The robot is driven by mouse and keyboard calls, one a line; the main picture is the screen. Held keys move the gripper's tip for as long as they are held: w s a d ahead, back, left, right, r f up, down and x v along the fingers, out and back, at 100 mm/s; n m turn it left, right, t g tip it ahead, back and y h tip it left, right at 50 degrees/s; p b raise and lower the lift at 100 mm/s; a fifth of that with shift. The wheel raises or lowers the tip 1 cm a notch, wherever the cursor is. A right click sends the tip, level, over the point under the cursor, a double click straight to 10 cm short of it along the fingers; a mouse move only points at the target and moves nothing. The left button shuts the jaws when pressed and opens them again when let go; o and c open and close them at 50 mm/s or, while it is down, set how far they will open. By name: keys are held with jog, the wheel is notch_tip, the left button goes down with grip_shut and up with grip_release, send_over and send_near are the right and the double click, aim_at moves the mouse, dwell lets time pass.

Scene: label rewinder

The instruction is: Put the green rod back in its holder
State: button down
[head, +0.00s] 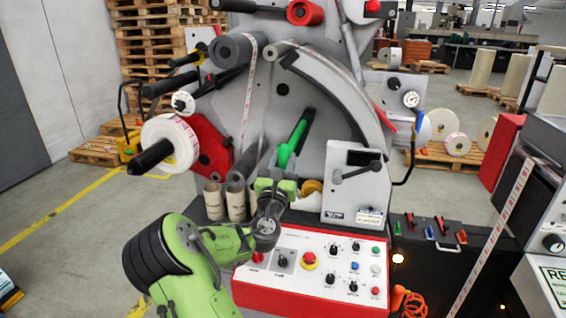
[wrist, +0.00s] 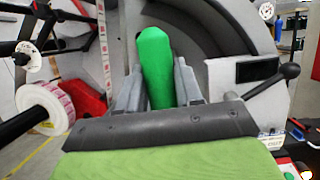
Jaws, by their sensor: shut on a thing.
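The green rod (head: 291,147) is in front of the machine's grey face, tilted, with its upper end to the right. My gripper (head: 281,168) is shut on its lower part. In the wrist view the rod (wrist: 155,60) stands up between the two grey fingers of my gripper (wrist: 158,88), its rounded end pointing away. A dark bar (head: 308,117) shows just behind the rod's upper end; I cannot tell whether they touch. I cannot tell which part is the rod's holder.
A red-and-white control panel (head: 310,268) lies below my gripper. Cardboard tubes (head: 235,202) stand to the left, and a white box with a black lever (head: 355,180) is to the right. A label roll (head: 170,143) sits on a shaft at left. A black box with coloured handles (head: 428,240) stands at right.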

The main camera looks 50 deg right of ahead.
jog(key=shift+f, duration=0.25)
jog(key=c, duration=0.7)
grip_release()
jog(key=shift+o, duration=0.2)
jog(key=b+v, duration=1)
jog(key=v, duration=0.5)
jog(key=shift+a+f, duration=0.2)
jog(key=shift+a, duration=0.1)
jog(key=shift+s, duration=0.1)
